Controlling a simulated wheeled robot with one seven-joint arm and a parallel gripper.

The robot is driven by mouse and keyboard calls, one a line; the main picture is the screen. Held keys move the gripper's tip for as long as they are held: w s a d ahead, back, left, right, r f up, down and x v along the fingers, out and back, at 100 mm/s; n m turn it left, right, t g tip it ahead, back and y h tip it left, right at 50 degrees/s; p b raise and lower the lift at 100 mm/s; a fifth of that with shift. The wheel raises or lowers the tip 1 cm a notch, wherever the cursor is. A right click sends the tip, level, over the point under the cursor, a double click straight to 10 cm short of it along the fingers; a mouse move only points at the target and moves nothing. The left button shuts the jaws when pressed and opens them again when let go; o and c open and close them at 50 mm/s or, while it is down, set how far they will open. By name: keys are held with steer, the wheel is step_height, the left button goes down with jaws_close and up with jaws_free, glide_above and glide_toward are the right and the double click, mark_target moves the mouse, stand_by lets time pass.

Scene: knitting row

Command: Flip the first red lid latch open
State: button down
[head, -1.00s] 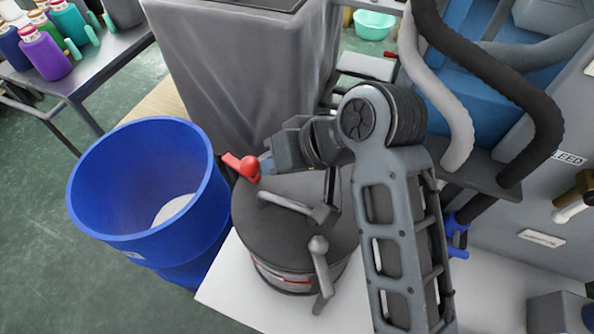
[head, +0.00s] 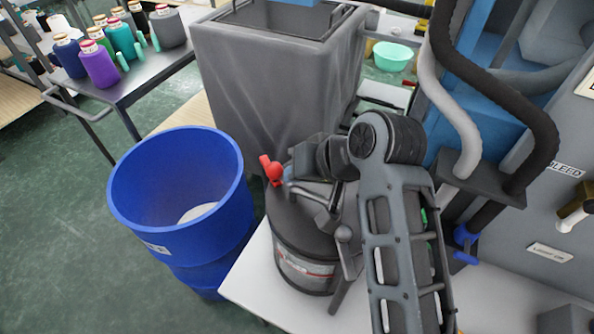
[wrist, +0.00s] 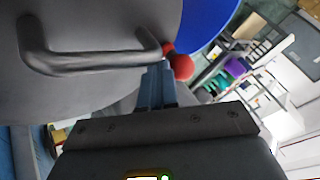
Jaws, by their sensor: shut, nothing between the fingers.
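The red lid latch (head: 271,170) stands at the far left rim of a round dark grey pot (head: 290,236), its lever tipped up and slightly left. In the wrist view the latch shows as a red ball (wrist: 182,67) with a short red part beside it. My gripper (head: 288,173) is at the lid's rim, just right of the latch. Its blue-grey fingers (wrist: 158,80) are together and empty, close beside the red ball; I cannot tell whether they touch it. The lid's bar handle (wrist: 90,62) lies near the fingers. My arm hides the pot's right side.
A blue bin (head: 225,225) stands left of the pot. A grey covered cart (head: 270,80) is behind it. Hoses and the machine crowd the right.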

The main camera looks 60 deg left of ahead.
steer(key=shift+w+a, duration=0.5)
steer(key=shift+w, duration=0.1)
stand_by(0.4)
